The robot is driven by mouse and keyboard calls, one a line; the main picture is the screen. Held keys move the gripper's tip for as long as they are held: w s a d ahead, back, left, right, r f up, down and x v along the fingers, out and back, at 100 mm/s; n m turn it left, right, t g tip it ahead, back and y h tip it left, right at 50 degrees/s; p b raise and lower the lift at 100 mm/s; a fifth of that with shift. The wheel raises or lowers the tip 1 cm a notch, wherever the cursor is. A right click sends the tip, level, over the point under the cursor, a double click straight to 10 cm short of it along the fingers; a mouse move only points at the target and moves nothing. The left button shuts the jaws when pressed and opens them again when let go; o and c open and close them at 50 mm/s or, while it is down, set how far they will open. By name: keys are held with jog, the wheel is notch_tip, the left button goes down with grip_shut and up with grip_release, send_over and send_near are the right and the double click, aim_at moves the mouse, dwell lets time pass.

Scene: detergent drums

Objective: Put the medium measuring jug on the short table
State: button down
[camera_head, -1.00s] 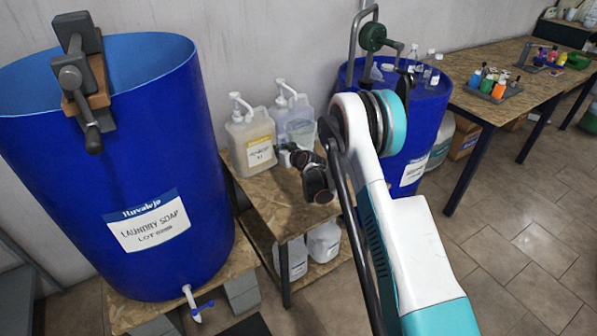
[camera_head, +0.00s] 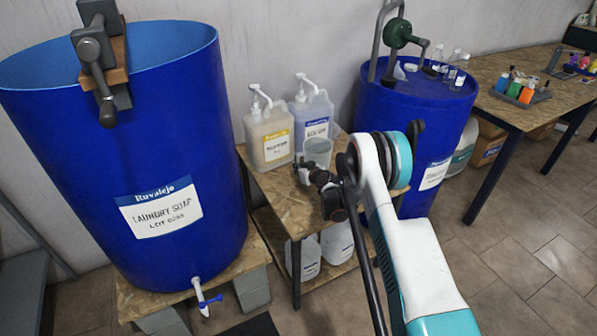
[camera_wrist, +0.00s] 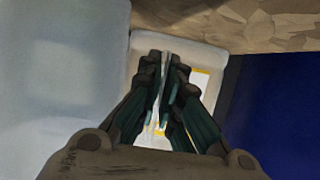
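The measuring jug (camera_head: 317,152) is a small grey translucent vessel. It is upright at my gripper's tip, over the short table (camera_head: 281,190) between the two blue drums. My gripper (camera_head: 306,172) appears shut on it at its near left side. In the wrist view my gripper's fingers (camera_wrist: 164,70) are close together with a thin pale strip between them. A large blurred pale surface fills the left of that view and appears to be the jug close up. I cannot tell whether the jug's base touches the table top.
The laundry soap drum (camera_head: 130,140) is at left; another blue drum (camera_head: 415,110) is at right. White jugs (camera_head: 337,243) stand underneath. The table's front part is bare.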

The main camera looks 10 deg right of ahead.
jog(key=shift+f, duration=0.15)
jog(key=c, duration=1.8)
grip_release()
